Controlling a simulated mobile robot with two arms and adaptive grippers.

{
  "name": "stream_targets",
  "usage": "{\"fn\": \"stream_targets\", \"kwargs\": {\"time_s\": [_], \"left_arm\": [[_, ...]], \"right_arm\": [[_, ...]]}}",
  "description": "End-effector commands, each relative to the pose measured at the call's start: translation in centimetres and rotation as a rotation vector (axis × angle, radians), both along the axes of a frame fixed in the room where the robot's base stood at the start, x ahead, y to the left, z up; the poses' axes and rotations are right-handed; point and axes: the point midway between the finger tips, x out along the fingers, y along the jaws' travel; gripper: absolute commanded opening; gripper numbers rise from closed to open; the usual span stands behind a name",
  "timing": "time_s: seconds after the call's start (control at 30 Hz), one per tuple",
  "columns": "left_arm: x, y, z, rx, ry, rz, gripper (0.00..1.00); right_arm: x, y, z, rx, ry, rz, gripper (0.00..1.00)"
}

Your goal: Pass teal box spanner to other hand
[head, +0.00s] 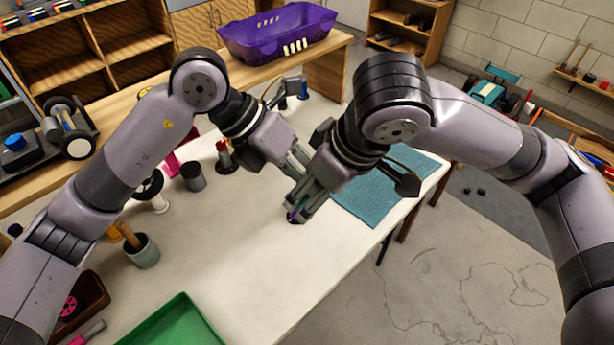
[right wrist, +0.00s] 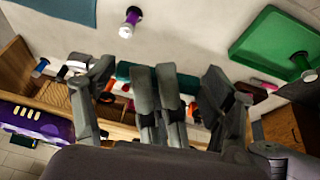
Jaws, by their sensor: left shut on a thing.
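My left gripper (head: 300,165) is shut, its fingers pointing right and partly covered by my right gripper. What it holds is mostly hidden in the head view. My right gripper (head: 300,208) is just in front and lower, its fingers pointing down-left over the table. In the right wrist view, its two middle fingers (right wrist: 157,85) stand side by side; whether they grip anything is unclear. A dark teal piece (right wrist: 188,84) shows behind these fingers; it may be the teal box spanner, but I cannot be sure. The spanner is not clearly visible in the head view.
A teal cloth (head: 365,205) lies right of the grippers, by the table (head: 290,265) edge. A purple-and-black piece (right wrist: 131,20) stands nearby. A green tray (head: 175,330) is at the front. A purple bin (head: 275,35) sits at the back. Several small items stand at left.

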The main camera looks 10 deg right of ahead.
Motion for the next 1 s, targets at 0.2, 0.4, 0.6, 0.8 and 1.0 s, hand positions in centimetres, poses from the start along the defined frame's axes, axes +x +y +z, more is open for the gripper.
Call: {"fn": "stream_targets", "kwargs": {"time_s": [0.2, 0.4, 0.6, 0.8, 1.0], "left_arm": [[0.0, 0.0, 0.1, -0.001, -0.001, -0.001, 0.00], [0.0, 0.0, 0.0, -0.001, -0.001, 0.000, 0.00], [0.0, 0.0, 0.0, 0.000, 0.000, 0.000, 0.00], [0.0, 0.0, 0.0, 0.000, 0.000, 0.000, 0.00], [0.0, 0.0, 0.0, 0.000, 0.000, 0.000, 0.00]], "right_arm": [[0.0, 0.0, 0.0, 0.000, 0.000, 0.000, 0.93], [0.0, 0.0, 0.0, 0.000, 0.000, -0.001, 0.98], [0.0, 0.0, 0.1, 0.000, 0.000, 0.000, 0.98], [-0.6, -0.4, 2.1, 0.003, -0.004, 0.000, 0.98], [-2.0, -1.4, 6.0, 0.001, -0.007, 0.001, 0.98]]}}
